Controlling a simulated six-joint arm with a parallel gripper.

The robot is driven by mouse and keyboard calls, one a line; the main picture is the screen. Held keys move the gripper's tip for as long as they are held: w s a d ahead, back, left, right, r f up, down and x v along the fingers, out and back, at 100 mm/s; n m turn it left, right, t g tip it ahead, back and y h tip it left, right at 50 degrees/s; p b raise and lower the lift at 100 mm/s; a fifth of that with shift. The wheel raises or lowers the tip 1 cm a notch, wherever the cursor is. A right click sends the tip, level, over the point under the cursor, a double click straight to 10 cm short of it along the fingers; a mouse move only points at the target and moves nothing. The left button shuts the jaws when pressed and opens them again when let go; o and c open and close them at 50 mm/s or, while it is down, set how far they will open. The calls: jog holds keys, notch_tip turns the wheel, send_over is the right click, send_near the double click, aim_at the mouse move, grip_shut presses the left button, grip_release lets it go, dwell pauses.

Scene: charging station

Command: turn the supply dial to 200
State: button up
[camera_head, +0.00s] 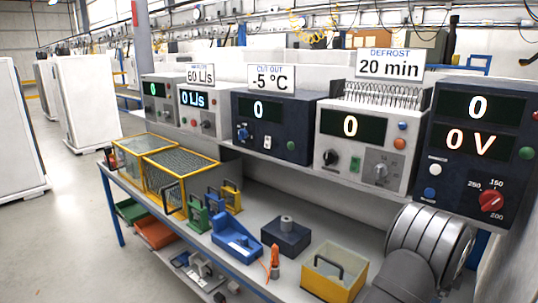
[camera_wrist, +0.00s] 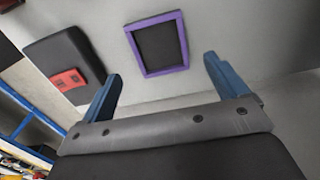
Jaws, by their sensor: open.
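The supply dial (camera_head: 491,201) is a red knob on the lower front of the dark blue unit (camera_head: 450,150) at the far right. The labels 150, 200 and 250 stand around it, with 200 at its lower right. I cannot tell which label its pointer faces. The displays above read 0 and 0 V (camera_head: 468,141). My gripper (camera_wrist: 162,66) shows in the wrist view with its two blue fingers wide apart and nothing between them. It is not visible in the head view, where my grey arm is at the lower right. The dial is not seen in the wrist view.
Several other panels with knobs stand left of the unit, including one under the DEFROST 20 min sign (camera_head: 389,64). The bench below holds a yellow box (camera_head: 334,279), a blue fixture (camera_head: 236,241) and cages. A purple frame (camera_wrist: 158,44) shows in the wrist view.

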aim_at(491, 204)
jog(key=c, duration=0.3)
jog(key=shift+s+d+r+n+h, duration=0.15)
jog(key=shift+d+r+n+h, duration=0.15)
jog(key=shift+n, duration=0.2)
jog(key=shift+c, duration=0.2)
notch_tip(491, 204, up, 16)
jog(key=s+d+n+t+h, duration=0.1)
jog(key=n+t+h, duration=0.3)
jog(key=n, duration=0.8)
jog(key=s+d+n+t+h, duration=0.2)
jog(key=n+h, duration=0.3)
jog(key=n, duration=0.8)
jog(key=s+a+r+n+t+h, duration=0.25)
jog(key=s+a+r+n, duration=0.35)
jog(key=n, duration=0.6)
jog(key=s+a+r+n+t+h, duration=0.1)
jog(key=s+a+r+n+t, duration=0.3)
jog(key=r+n, duration=0.7)
jog(key=shift+n, duration=0.8)
jog(key=x, duration=0.5)
jog(key=f+x, duration=0.1)
jog(key=x, duration=0.5)
jog(key=f+x, duration=0.1)
jog(key=x, duration=0.5)
jog(key=shift+w+f, duration=0.25)
